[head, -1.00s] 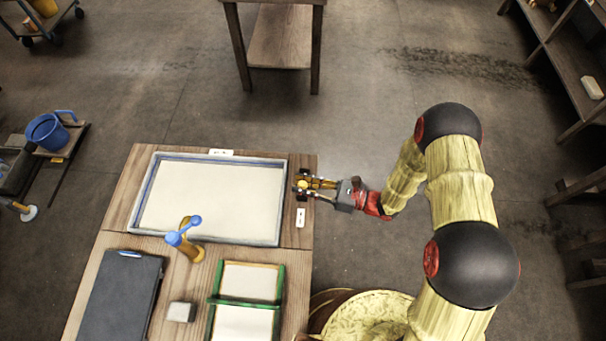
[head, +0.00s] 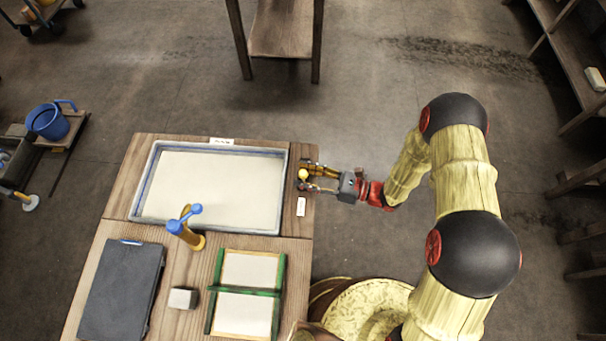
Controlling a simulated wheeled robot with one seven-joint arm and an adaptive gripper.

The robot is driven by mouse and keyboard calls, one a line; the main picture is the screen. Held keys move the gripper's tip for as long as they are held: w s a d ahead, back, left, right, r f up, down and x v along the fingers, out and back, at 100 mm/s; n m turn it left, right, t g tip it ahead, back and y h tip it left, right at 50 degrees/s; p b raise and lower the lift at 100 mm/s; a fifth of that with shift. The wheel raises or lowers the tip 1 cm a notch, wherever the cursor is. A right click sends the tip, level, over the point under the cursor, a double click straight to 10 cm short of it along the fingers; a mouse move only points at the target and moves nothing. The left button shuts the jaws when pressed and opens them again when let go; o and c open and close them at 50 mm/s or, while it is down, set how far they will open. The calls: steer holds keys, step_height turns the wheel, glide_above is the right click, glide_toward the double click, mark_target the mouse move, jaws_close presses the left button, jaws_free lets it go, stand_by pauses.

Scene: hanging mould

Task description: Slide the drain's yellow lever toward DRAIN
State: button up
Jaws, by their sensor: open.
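The drain's yellow lever (head: 303,174) shows as a small yellow knob on the table's right edge, beside the vat. My gripper (head: 309,177) reaches in from the right with its jaws open, and its fingertips are at the lever. The fingers hide part of the lever and its slot, and I cannot tell whether they touch the knob. A small white label (head: 301,207) lies just below the lever, its lettering too small to read. The shallow vat (head: 285,190) with pale contents sits left of the lever.
Another white label (head: 222,141) sits at the vat's far rim. A blue-and-yellow tap-like piece (head: 187,228), a green-edged frame (head: 248,290), a grey block (head: 183,298) and a dark board (head: 121,291) occupy the near table.

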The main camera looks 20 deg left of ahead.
steer(key=w+d, duration=0.1)
steer(key=d, duration=1)
steer(key=shift+w+d, duration=0.1)
